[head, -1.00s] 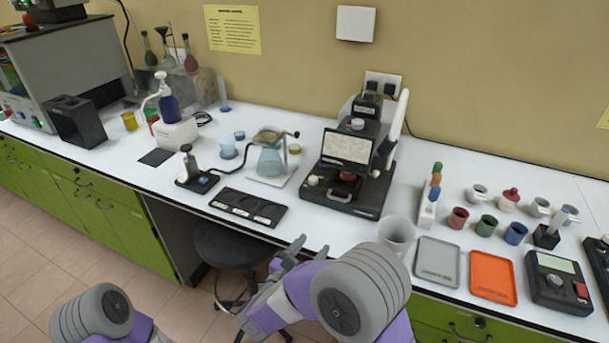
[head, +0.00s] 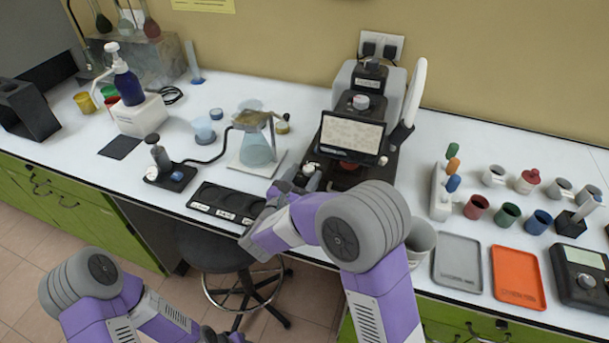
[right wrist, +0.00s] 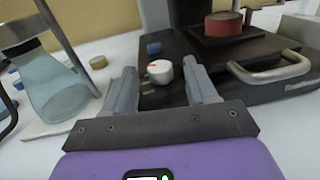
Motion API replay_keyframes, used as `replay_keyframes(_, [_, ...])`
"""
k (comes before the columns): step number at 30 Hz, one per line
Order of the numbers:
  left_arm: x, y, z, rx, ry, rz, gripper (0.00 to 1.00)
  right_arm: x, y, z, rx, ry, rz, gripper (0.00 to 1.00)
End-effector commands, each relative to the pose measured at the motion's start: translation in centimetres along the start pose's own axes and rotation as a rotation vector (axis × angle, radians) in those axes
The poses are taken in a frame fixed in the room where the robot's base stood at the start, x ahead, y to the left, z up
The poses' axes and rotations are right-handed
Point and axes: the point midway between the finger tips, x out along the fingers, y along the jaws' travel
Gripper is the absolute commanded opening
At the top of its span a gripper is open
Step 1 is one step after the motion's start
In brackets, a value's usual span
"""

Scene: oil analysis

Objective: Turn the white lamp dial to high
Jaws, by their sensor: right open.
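The white lamp dial (right wrist: 159,71) has a red mark and sits on the front left of the black instrument's base (right wrist: 245,75). In the head view the dial (head: 309,169) is close to my right gripper and partly crowded by it. My right gripper (head: 284,187) is open and empty, low in front of the instrument. In the right wrist view its two fingers (right wrist: 160,88) point at the dial, which shows between and slightly beyond the tips; I see no clear contact. My left gripper (head: 218,335) is barely visible at the bottom edge, and its jaws cannot be made out.
A glass flask (head: 257,150) on a white base stands left of the gripper. A black tray (head: 226,203) lies at the bench's front edge. A metal handle (right wrist: 272,72) sticks out right of the dial.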

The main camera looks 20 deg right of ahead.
Motion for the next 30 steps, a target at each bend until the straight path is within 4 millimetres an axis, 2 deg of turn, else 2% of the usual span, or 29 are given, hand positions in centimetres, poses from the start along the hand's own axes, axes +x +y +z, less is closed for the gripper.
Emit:
replay_keyframes(3, [0.18,-0.06,-0.03,0.0,0.0,0.0,0.43,0.74,-0.04,-0.02,0.0,0.0,-0.001,0.57])
replay_keyframes(11, [0.15,-0.05,-0.04,0.0,0.001,0.0,0.43,0.86,-0.02,0.03,-0.001,0.0,0.0,0.57])
replay_keyframes(22, [0.16,-0.05,-0.04,0.0,0.001,0.0,0.43,0.84,-0.02,0.01,-0.001,0.0,0.0,0.02])
replay_keyframes(30, [-0.19,0.08,-0.02,0.0,0.001,0.0,0.43,0.81,0.14,0.01,-0.002,0.001,-0.032,0.01])
